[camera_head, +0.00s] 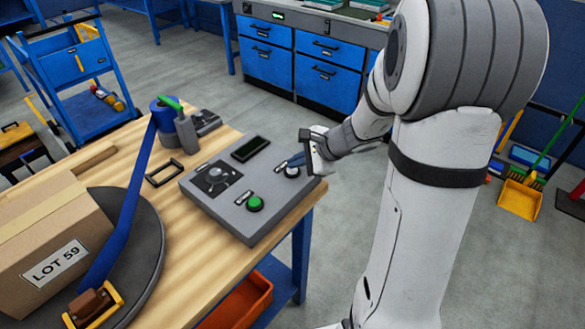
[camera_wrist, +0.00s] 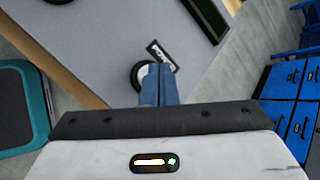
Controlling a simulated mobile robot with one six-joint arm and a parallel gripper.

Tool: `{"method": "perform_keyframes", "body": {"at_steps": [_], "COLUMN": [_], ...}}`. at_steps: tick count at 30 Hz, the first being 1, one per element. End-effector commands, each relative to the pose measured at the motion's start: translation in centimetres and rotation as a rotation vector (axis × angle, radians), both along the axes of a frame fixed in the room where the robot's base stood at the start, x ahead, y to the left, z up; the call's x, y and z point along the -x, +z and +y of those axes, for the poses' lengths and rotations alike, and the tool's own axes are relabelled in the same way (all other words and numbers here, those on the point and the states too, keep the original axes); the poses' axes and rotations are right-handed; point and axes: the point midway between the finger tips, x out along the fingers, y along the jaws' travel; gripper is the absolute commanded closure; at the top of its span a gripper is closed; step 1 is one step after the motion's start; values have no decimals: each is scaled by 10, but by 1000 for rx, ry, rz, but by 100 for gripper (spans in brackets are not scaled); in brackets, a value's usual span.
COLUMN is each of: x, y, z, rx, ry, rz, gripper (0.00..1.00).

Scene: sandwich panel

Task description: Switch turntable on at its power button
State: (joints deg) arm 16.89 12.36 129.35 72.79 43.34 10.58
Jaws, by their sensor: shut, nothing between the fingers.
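A grey control panel (camera_head: 228,222) lies on the wooden table. It has a green button (camera_head: 255,204) at its front and a white round button (camera_head: 292,172) at its right corner. In the wrist view the white button (camera_wrist: 139,78) is partly hidden behind my fingers, beside a black label (camera_wrist: 161,55) that seems to read POWER. My gripper (camera_head: 296,161) is shut and empty, its blue fingertips at or just above the white button. I cannot tell whether they touch. The dark round turntable (camera_head: 150,250) carries a carton (camera_head: 45,240) marked LOT 59.
The panel also has a dark display (camera_head: 250,149) and a dial plate (camera_head: 217,178). Blue drawers (camera_head: 265,50) are across the floor.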

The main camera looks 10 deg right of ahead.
Motion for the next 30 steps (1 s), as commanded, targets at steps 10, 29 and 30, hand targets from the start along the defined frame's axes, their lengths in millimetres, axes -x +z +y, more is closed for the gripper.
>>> {"method": "perform_keyframes", "body": {"at_steps": [10,29,30], "x": [0,0,0], "y": [-3,-9,-7], "z": [0,0,0], "rx": [0,1,1], "ry": [0,0,0], "rz": [0,1,1], "gripper": [100,100,100]}}
